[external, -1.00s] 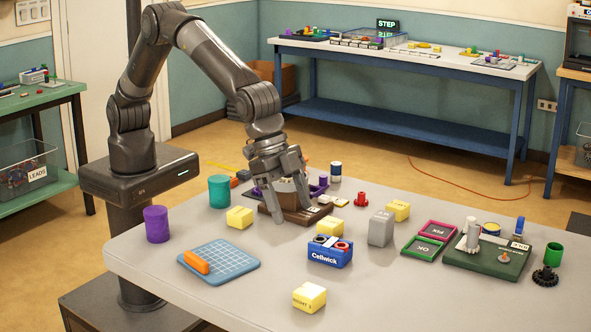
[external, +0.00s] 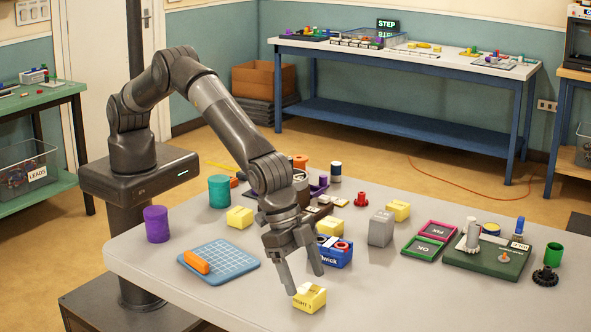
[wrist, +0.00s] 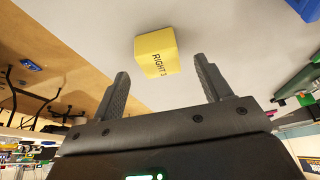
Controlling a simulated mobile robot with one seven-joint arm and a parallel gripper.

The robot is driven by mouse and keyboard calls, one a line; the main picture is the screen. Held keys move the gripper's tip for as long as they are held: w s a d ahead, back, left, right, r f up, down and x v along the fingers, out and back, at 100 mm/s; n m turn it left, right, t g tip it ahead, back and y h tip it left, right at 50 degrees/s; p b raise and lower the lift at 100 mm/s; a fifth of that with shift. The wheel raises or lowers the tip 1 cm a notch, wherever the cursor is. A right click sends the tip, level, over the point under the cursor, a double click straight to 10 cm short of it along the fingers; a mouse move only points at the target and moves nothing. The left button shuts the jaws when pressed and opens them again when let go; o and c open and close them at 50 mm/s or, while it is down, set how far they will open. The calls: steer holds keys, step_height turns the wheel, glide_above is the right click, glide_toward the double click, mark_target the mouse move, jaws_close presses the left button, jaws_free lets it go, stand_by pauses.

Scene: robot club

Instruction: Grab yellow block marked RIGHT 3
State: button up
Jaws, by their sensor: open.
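The yellow block marked RIGHT 3 (external: 309,298) sits on the grey table near its front edge. In the wrist view the block (wrist: 157,52) shows its "RIGHT 3" label, ahead of the fingertips and roughly between them. My gripper (external: 306,282) is open and empty, above and just behind the block, with its fingers pointing down. In the wrist view the two fingers of my gripper (wrist: 160,68) stand wide apart. I cannot tell whether a fingertip touches the block.
The blue Cellwick holder (external: 335,252) stands close behind my gripper. Other yellow blocks stand at the left (external: 240,217) and right (external: 398,210). A grey block (external: 381,228) and a blue grid mat (external: 228,276) are nearby. The table front right of the block is clear.

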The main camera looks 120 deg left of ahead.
mark_target(309, 290)
steer(key=shift+x, duration=2.1)
steer(key=shift+w, duration=0.15)
steer(key=shift+c, duration=0.3)
steer(key=shift+r, duration=0.1)
steer(key=c, duration=1)
